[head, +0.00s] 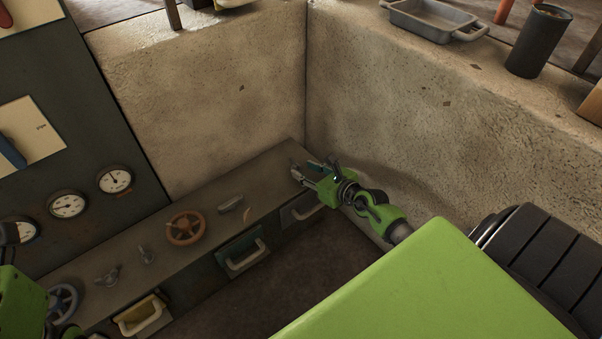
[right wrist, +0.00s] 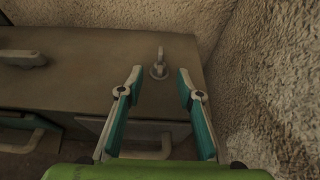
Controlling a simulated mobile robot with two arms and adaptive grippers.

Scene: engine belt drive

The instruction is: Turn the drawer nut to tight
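A small metal fitting (right wrist: 158,67) with an upright lever-like top stands at the far right end of the bench top; it looks like the drawer nut. My right gripper (right wrist: 160,78) is open, its two teal-backed fingers spread with the fitting showing beyond and between their tips. I see no contact. In the head view my right gripper (head: 307,173) reaches over the bench's right end and partly hides the fitting. A closed drawer with a pale handle (right wrist: 148,150) lies below. Of my left arm, only green parts show at the lower left; its fingers cannot be made out.
The bench top (head: 205,206) also carries an orange handwheel (head: 185,228), a blue handwheel (head: 63,302), a wing-shaped nut (head: 107,277) and a grey lever (head: 230,203). A green drawer (head: 243,254) and a yellow drawer (head: 144,315) are in the front. Rough walls close in the right corner.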

